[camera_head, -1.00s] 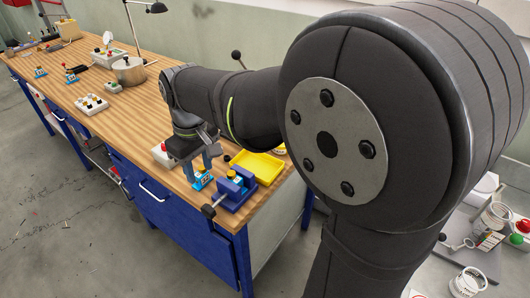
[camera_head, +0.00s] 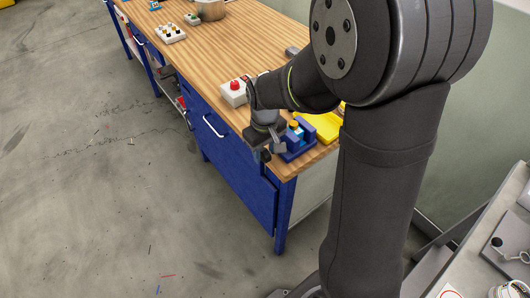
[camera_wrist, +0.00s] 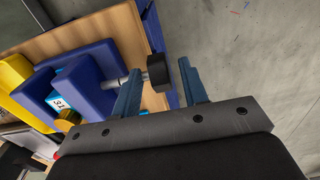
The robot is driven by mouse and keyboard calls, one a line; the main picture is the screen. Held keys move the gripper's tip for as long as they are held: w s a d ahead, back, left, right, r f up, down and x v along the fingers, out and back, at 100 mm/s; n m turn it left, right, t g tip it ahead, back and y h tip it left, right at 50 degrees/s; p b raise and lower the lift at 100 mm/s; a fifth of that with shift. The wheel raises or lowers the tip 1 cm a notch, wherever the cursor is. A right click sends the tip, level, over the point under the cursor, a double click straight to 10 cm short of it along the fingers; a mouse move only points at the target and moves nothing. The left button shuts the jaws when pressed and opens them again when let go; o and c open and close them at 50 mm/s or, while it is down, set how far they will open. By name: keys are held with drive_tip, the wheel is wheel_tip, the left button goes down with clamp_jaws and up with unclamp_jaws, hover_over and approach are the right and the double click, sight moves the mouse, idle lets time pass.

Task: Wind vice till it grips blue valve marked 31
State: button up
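The blue vice (camera_head: 297,150) stands at the near corner of the wooden bench; the wrist view shows its dark blue jaws (camera_wrist: 90,85). The blue valve (camera_wrist: 58,103), with a white label whose number is hard to read, sits between the jaws. Its yellow top (camera_head: 294,125) shows in the head view. I cannot tell whether both jaws touch it. The vice's screw ends in a black knob (camera_wrist: 158,70). My gripper (camera_wrist: 160,85) is open, with one finger on each side of the knob and visible gaps. In the head view my gripper (camera_head: 268,152) is at the vice's front-left.
A yellow tray (camera_head: 322,122) lies behind the vice. A white box with a red button (camera_head: 234,91) stands to the left. A block with several knobs (camera_head: 170,34) and a metal pot (camera_head: 210,8) are farther back. Open floor lies beyond the bench edge.

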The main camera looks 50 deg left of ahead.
drive_tip(key=shift+f, duration=0.65)
clamp_jaws()
drive_tip(key=shift+d+f+y, duration=0.1)
drive_tip(key=shift+d+y, duration=0.1)
drive_tip(key=shift+y, duration=1.7)
unclamp_jaws()
